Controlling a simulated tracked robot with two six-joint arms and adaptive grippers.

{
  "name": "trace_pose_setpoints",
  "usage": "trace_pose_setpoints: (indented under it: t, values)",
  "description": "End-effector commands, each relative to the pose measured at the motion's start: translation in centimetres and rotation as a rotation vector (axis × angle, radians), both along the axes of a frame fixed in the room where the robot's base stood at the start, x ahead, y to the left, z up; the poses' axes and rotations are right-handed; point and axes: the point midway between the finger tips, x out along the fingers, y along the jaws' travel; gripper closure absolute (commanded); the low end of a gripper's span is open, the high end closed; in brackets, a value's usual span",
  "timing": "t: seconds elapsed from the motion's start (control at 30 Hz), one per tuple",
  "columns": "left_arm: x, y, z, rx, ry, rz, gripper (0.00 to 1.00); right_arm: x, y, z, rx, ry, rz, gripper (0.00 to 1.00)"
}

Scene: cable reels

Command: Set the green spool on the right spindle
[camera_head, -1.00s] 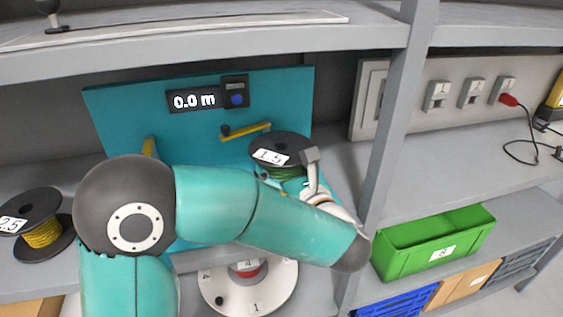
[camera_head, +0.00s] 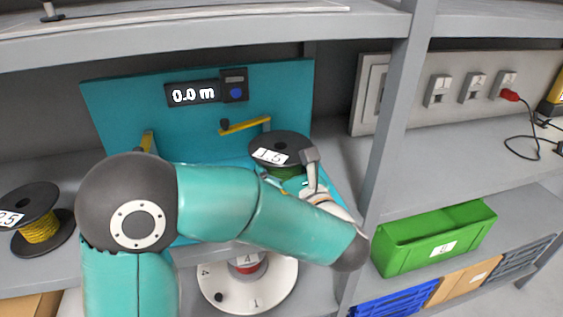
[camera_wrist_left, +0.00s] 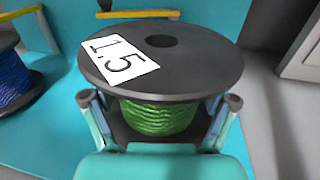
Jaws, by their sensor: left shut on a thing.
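The green spool (camera_head: 292,146) has black flanges, green cable and a white "1.5" label. It is at the right part of the teal stand (camera_head: 190,130), with its flat top facing up. My left gripper (camera_wrist_left: 158,108) is shut on it, with one finger on each side of the green winding below the top flange, as the left wrist view shows. The spool's top (camera_wrist_left: 190,70) has a dark centre hole. The right spindle does not show, and the spool's underside is hidden, so I cannot tell whether it is seated. My right gripper is out of view.
A blue spool (camera_wrist_left: 12,85) stands to the left in the wrist view. A yellow-wound spool (camera_head: 42,230) sits at far left. Yellow bars (camera_head: 245,126) stand close behind the green spool. A grey shelf post (camera_head: 392,130) rises to the right. A green bin (camera_head: 405,258) is lower right.

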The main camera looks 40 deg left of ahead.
Motion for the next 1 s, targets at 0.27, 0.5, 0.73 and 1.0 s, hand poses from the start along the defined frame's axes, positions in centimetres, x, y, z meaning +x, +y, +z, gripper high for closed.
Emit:
trace_pose_setpoints:
  t: [0.27, 0.5, 0.73, 1.0]
  values:
    - [0.0, 0.0, -1.0, 0.002, -0.002, 0.001, 0.84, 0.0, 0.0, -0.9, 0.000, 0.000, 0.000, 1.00]
    - [0.0, 0.0, -1.8, 0.002, -0.002, 0.001, 0.84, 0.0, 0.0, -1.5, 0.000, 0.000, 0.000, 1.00]
    - [0.0, 0.0, -2.3, 0.002, -0.002, 0.001, 0.84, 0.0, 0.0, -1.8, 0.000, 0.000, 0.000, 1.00]
    - [0.0, 0.0, -2.2, 0.002, -0.003, 0.000, 0.12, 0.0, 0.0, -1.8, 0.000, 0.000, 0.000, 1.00]
